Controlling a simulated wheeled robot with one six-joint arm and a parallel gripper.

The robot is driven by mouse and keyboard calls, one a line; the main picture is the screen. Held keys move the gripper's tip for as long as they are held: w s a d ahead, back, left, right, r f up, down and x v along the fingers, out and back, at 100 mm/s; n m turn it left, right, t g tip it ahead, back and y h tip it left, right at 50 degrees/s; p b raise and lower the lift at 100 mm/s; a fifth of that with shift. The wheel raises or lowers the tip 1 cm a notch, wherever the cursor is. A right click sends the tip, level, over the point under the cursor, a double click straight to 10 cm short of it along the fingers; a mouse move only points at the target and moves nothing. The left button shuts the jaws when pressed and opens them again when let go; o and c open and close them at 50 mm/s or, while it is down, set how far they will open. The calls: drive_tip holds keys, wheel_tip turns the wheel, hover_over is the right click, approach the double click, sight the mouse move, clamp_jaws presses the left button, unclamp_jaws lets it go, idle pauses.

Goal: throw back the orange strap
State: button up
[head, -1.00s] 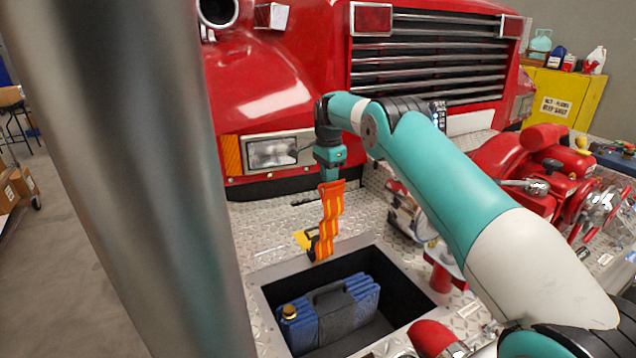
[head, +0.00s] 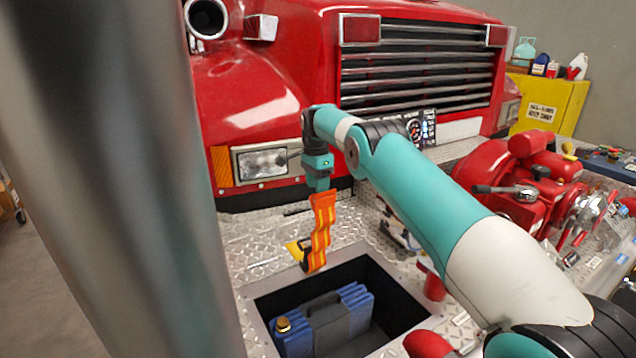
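The orange strap (head: 320,232) with yellow stripes hangs below my gripper (head: 318,190) in the head view. Its top end is at the gripper's fingertips, and it hangs in a wavy line to the back edge of the recessed well. Its lower end is by a small yellow and black piece (head: 298,251) on the diamond plate. My gripper points down and appears shut on the strap's top end; the strap hides most of the fingers. A blue jug (head: 322,322) with a dark middle band and gold cap stands in the well (head: 385,275), clear of the strap.
The red truck front with its grille (head: 420,75) and headlight (head: 262,162) rises just behind my gripper. A red pump (head: 520,185) stands on the diamond plate at the right. A yellow cabinet (head: 550,103) is at the back right.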

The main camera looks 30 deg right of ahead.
drive_tip(key=shift+s+f, duration=0.25)
drive_tip(key=shift+f, duration=0.8)
wheel_tip(320, 180, up, 19)
drive_tip(key=w+p, duration=0.1)
drive_tip(key=p, duration=1.3)
drive_tip(key=shift+w+r, duration=0.2)
drive_tip(key=shift+w, duration=0.05)
drive_tip(key=shift+a, duration=0.1)
